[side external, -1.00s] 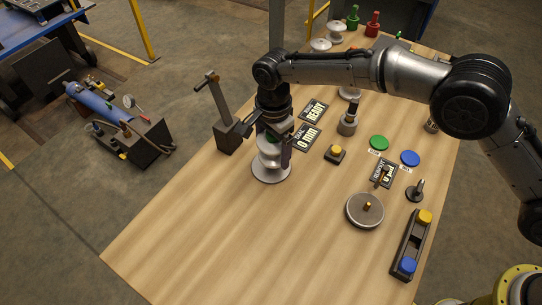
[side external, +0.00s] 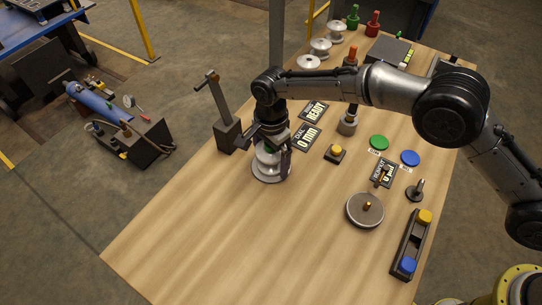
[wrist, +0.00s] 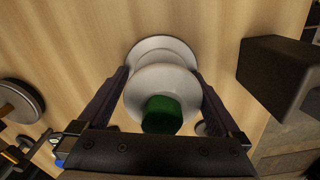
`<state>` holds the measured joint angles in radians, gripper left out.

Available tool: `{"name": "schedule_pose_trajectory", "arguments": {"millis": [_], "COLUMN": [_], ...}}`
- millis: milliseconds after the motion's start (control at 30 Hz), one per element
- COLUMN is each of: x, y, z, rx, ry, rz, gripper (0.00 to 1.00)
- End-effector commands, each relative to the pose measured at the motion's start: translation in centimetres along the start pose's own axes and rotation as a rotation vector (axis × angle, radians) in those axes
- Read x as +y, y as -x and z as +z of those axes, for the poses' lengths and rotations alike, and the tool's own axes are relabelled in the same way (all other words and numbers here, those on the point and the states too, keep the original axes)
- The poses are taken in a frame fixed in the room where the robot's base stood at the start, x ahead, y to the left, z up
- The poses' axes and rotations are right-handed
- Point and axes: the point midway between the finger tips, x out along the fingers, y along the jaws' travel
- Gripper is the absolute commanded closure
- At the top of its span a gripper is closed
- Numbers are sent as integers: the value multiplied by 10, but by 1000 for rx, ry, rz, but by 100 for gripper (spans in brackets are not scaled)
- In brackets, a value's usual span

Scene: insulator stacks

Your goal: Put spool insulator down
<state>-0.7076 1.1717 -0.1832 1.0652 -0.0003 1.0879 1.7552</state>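The white spool insulator (side external: 266,156) with a green top sits between the fingers of my gripper (side external: 268,158), over the pale round base plate (side external: 270,176). In the wrist view, the spool (wrist: 150,88) shows its green top (wrist: 162,115) towards me, with the plate (wrist: 160,43) beyond. My gripper (wrist: 161,76) has one finger on each side of the spool, at its rim. The spool looks upright and low, at or just above the plate; its underside is hidden, so I cannot tell whether it touches.
A dark post stand (side external: 228,135) is close on the left. READY (side external: 314,111) and 0 mm (side external: 306,137) signs lie behind. A yellow button (side external: 336,152) and a round disc with a brass knob (side external: 365,210) are on the right. White spools (side external: 320,47) stand far back. The front table is clear.

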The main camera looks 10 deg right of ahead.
Motion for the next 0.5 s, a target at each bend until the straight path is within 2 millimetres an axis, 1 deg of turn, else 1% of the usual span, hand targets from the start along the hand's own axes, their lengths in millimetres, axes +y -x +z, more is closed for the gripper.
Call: {"name": "schedule_pose_trajectory", "arguments": {"millis": [167,267,367,500], "x": [0,0,-1,-1], "y": [1,8,23,52], "z": [0,0,0,0], "rx": [0,0,-1,-1], "ry": [0,0,0,0], "rz": [0,-2,-4,-5], "gripper": [0,0,0,0]}}
